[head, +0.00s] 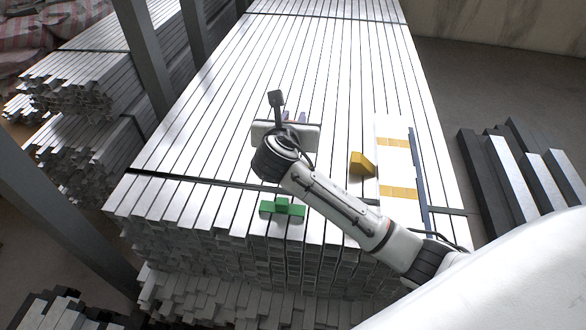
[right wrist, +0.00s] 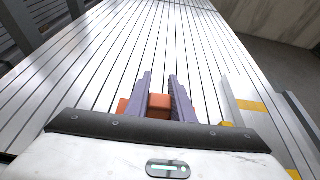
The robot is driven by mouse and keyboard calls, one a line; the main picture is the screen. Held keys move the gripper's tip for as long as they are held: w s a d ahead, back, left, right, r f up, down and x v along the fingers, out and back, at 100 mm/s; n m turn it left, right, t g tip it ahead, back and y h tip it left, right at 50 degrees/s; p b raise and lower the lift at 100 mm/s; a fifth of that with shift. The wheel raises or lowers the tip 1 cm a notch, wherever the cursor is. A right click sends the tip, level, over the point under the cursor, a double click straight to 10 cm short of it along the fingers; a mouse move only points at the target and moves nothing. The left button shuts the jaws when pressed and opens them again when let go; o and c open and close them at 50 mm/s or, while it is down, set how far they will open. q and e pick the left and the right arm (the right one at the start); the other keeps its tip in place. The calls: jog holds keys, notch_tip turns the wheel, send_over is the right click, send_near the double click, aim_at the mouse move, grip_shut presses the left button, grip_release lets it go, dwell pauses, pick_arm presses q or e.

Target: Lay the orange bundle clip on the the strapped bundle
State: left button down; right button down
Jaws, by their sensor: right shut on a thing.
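My right gripper (head: 294,116) is over the large bundle of long pale metal bars (head: 215,120), which has dark straps across it. In the right wrist view its purple-grey fingers (right wrist: 159,90) are shut on the orange clip (right wrist: 158,107), whose block shows between them with orange parts on both outer sides. In the head view the hand hides the clip. I cannot tell the clip's height above the bars. A white piece with two yellow bands (head: 394,165) lies on the right of the bundle. My left gripper is not in view.
A green clip (head: 282,208) lies near the bundle's front edge. A yellow block (head: 361,164) lies beside the white piece. Grey posts (head: 142,50) and more bar stacks (head: 85,75) stand left. Dark bars (head: 510,170) lie right. The far bar tops are clear.

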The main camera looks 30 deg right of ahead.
jog(key=f, duration=0.2)
jog(key=w+d+f+b, duration=0.1)
jog(key=f, duration=0.1)
jog(key=f+b, duration=0.1)
jog(key=f, duration=0.1)
jog(key=shift+w+d, duration=0.2)
jog(key=shift+w, duration=0.05)
jog(key=shift+f, duration=0.35)
notch_tip(320, 180, down, 4)
jog(key=shift+b, duration=1.15)
jog(key=shift+f, duration=0.25)
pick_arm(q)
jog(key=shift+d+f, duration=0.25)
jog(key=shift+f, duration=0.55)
pick_arm(e)
jog(key=shift+r, duration=0.1)
jog(key=c, duration=1.5)
grip_release()
jog(key=shift+c, duration=0.2)
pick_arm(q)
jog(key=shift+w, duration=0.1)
